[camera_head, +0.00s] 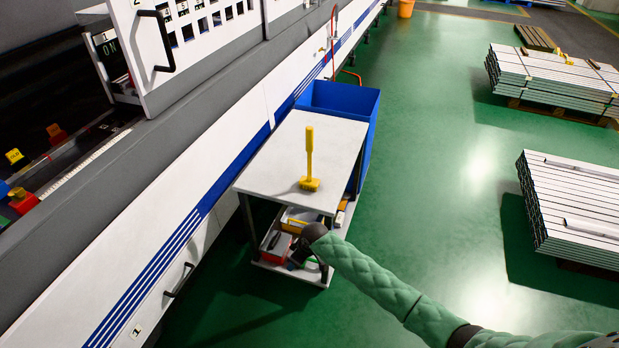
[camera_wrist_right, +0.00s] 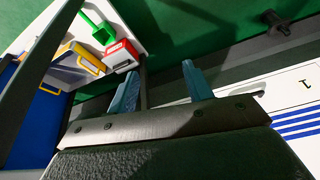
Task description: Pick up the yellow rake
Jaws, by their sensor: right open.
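The yellow rake (camera_head: 309,162) stands upright on the white top of a small cart (camera_head: 270,150), its handle pointing up and its head on the surface near the front right edge. My right gripper (camera_head: 305,250) is low in front of the cart, below the level of the top and apart from the rake. In the right wrist view its two blue fingers (camera_wrist_right: 162,85) are spread open with nothing held. A dark cart leg shows beside the left finger; I cannot tell how close it is. The rake is not visible in the wrist view. My left gripper is not in view.
A blue bin (camera_head: 345,100) stands behind the cart. The white machine (camera_head: 150,240) runs along the left. Stacked profiles (camera_head: 575,210) lie right; green floor between is clear.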

